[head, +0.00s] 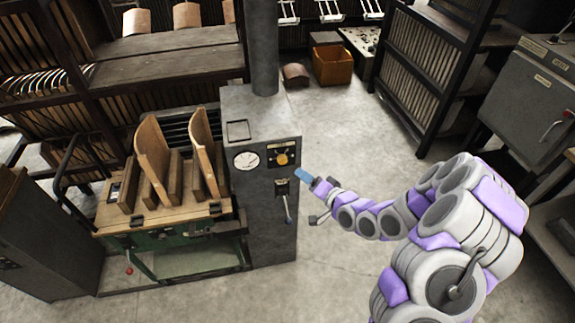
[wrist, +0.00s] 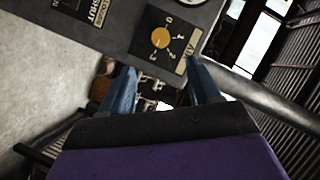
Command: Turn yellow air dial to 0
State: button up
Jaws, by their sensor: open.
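The yellow air dial (head: 282,158) is on a black plate on the front of the grey machine cabinet (head: 262,215). In the wrist view the round yellow dial (wrist: 160,38) shows with a 0 and several other numbers around it. I cannot tell for sure which number it points at. My gripper (head: 303,175) is just right of and below the dial in the head view. In the wrist view my gripper (wrist: 163,78) has its two blue fingers spread with nothing between them. The dial lies beyond the fingertips, and I see no contact.
A white gauge (head: 246,160) is left of the dial. A lever (head: 287,208) hangs below it on the cabinet. Wooden forms stand on a bench (head: 165,215) at left. A slatted rack (head: 425,75) stands behind at right. The floor right of the cabinet is clear.

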aim_at(284, 162)
jog(key=b+x, duration=0.2)
jog(key=x, duration=0.9)
jog(key=shift+a+f, duration=0.15)
jog(key=shift+a, duration=0.05)
jog(key=c, duration=1)
